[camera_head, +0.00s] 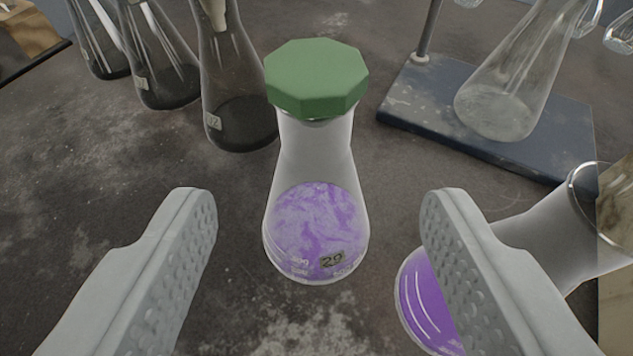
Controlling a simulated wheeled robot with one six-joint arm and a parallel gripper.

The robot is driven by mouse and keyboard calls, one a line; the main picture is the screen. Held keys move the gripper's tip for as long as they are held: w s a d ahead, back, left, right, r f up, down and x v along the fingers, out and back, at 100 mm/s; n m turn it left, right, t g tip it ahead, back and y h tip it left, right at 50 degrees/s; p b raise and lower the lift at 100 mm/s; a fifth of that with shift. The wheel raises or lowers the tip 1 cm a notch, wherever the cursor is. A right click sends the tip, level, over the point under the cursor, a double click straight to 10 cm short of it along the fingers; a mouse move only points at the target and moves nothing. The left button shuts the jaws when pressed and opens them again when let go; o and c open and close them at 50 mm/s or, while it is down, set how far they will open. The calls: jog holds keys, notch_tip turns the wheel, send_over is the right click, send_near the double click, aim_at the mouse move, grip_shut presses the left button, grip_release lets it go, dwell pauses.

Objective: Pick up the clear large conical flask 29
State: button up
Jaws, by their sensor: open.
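The clear conical flask 29 (316,222) stands upright on the dark table in the middle of the view. It holds purple contents, carries a label reading 29 low on its front, and has a green octagonal cap (316,77). My gripper (320,222) is open, with one grey padded finger to the left of the flask and one to the right. Both fingers look apart from the flask, with a gap on each side. Nothing is held. The flask's back side is hidden.
Another flask with purple contents (412,292) is at the lower right, partly behind my right finger. Several dark flasks (238,110) stand at the upper left. A dark blue stand base (425,103) with a clear flask (505,95) is at the upper right.

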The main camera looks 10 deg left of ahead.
aim_at(315, 131)
jog(key=shift+x, duration=5.55)
jog(key=shift+r, duration=0.1)
grip_shut()
